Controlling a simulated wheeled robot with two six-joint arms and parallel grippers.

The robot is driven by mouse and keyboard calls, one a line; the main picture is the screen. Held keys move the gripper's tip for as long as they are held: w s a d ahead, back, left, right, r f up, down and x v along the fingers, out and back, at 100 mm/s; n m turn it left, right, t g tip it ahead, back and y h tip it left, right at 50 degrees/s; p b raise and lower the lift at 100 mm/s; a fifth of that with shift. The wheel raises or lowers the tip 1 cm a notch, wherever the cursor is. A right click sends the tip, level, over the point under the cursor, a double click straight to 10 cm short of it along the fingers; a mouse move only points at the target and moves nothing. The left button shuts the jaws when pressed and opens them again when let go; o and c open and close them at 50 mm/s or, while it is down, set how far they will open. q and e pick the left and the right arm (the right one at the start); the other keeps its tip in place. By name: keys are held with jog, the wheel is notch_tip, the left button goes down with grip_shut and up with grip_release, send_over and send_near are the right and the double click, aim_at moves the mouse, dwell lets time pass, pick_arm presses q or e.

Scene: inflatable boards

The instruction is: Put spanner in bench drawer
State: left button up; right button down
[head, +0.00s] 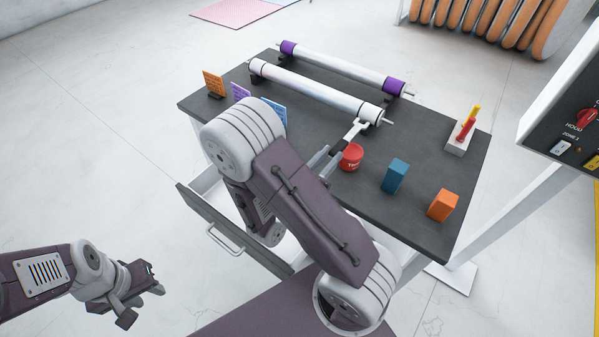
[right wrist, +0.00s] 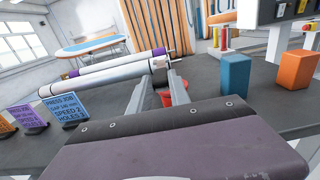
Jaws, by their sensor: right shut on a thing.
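The spanner (head: 356,129) is a pale metal piece reaching from my right gripper (head: 338,150) towards the front white roller, above the bench top. My right gripper is shut on it; my arm hides part of the gripper. In the right wrist view the two grey fingers (right wrist: 157,92) reach towards the roller's end, and the spanner is hard to make out between them. The bench drawer (head: 232,231) is pulled out at the bench's front left; my right arm hides much of its inside. My left gripper (head: 140,286) is open and empty, left of the drawer, over the floor.
The bench (head: 440,130) carries two rollers (head: 325,92), a red tin (head: 351,157), blue (head: 395,175) and orange (head: 443,205) blocks, standing cards (head: 213,83) and a holder with upright sticks (head: 462,135). A control panel (head: 570,120) stands at right. The floor at left is clear.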

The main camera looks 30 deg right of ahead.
jog(key=w+a+f, duration=0.1)
jog(key=w, duration=0.2)
jog(key=w+a+f, duration=0.1)
jog(key=w+f, duration=0.1)
jog(key=w+a+f, duration=0.1)
jog(key=w+f, duration=0.1)
jog(key=w, duration=0.1)
jog(key=shift+w+a+f, duration=0.25)
jog(key=shift+w+a, duration=0.1)
notch_tip(320, 180, down, 4)
jog(key=shift+s+r+b, duration=0.1)
jog(key=shift+r+b, duration=0.1)
jog(key=shift+b, duration=0.1)
jog(key=shift+f, duration=0.25)
pick_arm(q)
notch_tip(320, 180, down, 2)
jog(key=shift+f, duration=0.1)
pick_arm(e)
jog(key=shift+f, duration=0.15)
jog(key=c, duration=1.2)
grip_release()
pick_arm(q)
jog(key=shift+f, duration=0.1)
